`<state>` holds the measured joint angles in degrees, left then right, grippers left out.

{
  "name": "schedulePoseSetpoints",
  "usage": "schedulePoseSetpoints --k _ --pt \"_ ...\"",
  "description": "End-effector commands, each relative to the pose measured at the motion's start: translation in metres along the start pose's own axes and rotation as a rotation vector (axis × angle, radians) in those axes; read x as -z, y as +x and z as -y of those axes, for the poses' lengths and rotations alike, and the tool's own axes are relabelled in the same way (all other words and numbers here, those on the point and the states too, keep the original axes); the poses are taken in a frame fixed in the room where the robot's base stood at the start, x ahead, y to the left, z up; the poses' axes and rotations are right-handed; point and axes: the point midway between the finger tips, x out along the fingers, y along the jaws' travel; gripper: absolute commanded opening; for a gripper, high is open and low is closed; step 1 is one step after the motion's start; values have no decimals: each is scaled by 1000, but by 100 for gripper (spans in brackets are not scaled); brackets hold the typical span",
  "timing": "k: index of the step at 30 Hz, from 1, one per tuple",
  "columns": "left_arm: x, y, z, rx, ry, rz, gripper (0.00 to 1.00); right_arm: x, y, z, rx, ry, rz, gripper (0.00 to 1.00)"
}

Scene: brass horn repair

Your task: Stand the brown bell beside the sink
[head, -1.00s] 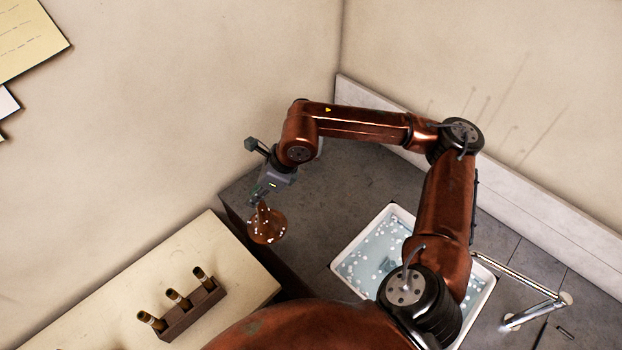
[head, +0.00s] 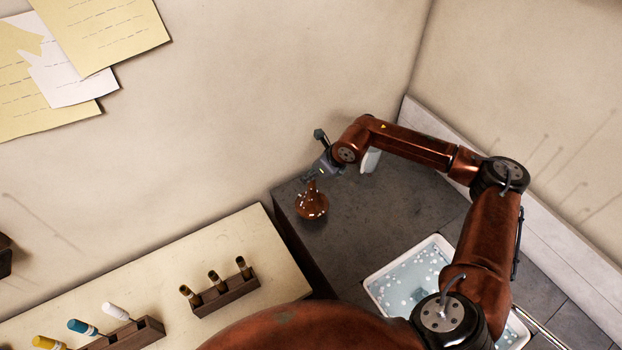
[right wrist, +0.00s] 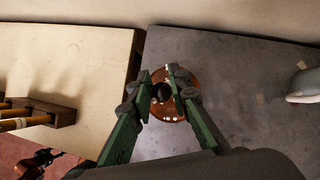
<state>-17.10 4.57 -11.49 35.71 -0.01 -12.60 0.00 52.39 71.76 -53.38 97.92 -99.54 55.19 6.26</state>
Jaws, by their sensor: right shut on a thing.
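The brown bell (head: 311,208) is a glossy flared cup with a narrow neck and pale specks. My right gripper (head: 314,179) is shut on its neck, with the flared end down. In the right wrist view, the green fingers (right wrist: 160,88) close on the neck and the bell's rim (right wrist: 174,117) shows around them. The bell is over the grey counter near its left edge; I cannot tell whether it touches the surface. The sink (head: 400,257) is a white basin of foamy water, to the right of the bell and apart from it. My left gripper is out of view.
A pale bench (head: 150,270) lies left of the counter, with a wooden rack (head: 227,296) of brass-ended pieces and a second rack of coloured handles (head: 135,335). A white object (head: 371,160) stands behind my right arm. The grey counter (head: 370,215) between bell and sink is clear.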

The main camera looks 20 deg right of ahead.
Motion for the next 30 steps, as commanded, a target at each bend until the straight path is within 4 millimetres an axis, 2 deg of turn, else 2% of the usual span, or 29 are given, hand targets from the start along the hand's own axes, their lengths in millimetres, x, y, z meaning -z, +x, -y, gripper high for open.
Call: schedulePoseSetpoints --k 8,15,25,26,30 --pt "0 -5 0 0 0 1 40 2 18 11 -1 2 0 0" --pt "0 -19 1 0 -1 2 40 16 42 11 -1 1 -1 0" --pt "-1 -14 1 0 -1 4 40 19 47 11 -1 1 0 0" --pt "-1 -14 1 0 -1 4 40 20 47 11 -1 1 -1 18" --pt "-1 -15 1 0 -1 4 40 19 46 11 -1 1 -1 28"
